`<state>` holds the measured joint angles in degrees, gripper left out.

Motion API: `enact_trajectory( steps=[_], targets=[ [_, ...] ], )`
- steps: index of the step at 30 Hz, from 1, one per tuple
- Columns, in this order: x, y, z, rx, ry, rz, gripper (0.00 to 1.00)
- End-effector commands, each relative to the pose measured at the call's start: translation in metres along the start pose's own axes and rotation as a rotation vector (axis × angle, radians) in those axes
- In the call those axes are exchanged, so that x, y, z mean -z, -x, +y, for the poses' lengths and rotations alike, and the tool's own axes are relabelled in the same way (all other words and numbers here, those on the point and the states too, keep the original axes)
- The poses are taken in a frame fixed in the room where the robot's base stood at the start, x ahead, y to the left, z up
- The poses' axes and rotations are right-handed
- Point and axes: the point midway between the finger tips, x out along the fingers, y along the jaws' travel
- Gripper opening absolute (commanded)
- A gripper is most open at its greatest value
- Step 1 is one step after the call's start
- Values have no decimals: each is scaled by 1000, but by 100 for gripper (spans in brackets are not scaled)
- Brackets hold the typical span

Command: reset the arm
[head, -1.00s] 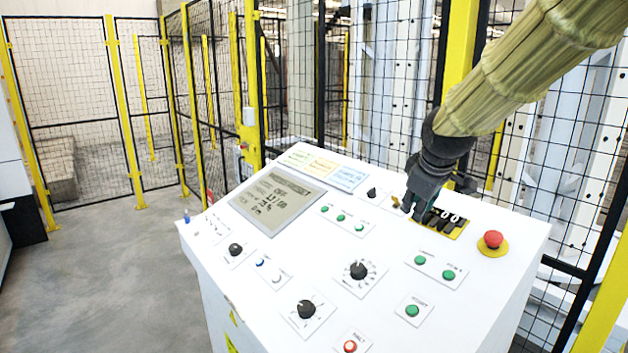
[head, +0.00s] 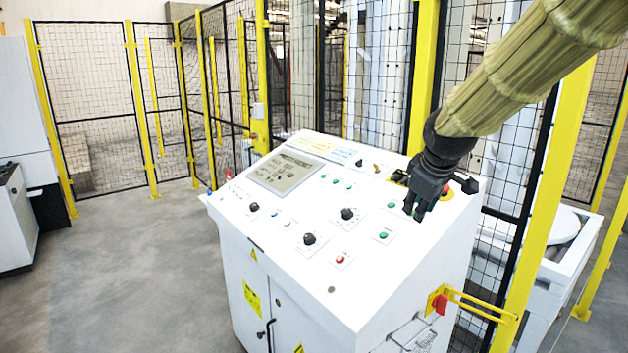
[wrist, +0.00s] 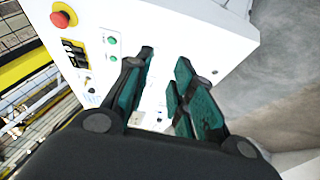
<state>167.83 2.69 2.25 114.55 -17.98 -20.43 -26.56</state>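My arm, in a ribbed olive cover, comes in from the upper right of the head view. My gripper (head: 415,212) is dark and hangs over the right part of the white control console (head: 285,236). In the wrist view my gripper (wrist: 160,95) shows two dark fingers with green pads, spread apart with nothing between them. The console's sloped white panel lies beyond the fingertips. In the head view the gripper partly hides the black switch row and the red emergency button (head: 447,191); that button shows clearly in the wrist view (wrist: 64,15).
The console panel carries a grey display (head: 285,170), black knobs (head: 347,213) and green buttons (head: 383,236). A red and yellow switch (head: 438,303) sticks out at its right side. Yellow-posted mesh fencing (head: 418,80) stands behind. Grey floor (head: 140,270) is clear at left.

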Motion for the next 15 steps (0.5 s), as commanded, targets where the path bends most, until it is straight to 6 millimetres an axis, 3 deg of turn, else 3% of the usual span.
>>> enact_trajectory(
  steps=[15],
  targets=[
    [-30, -72, -41, 67, -65, -27, 24]
  ],
)
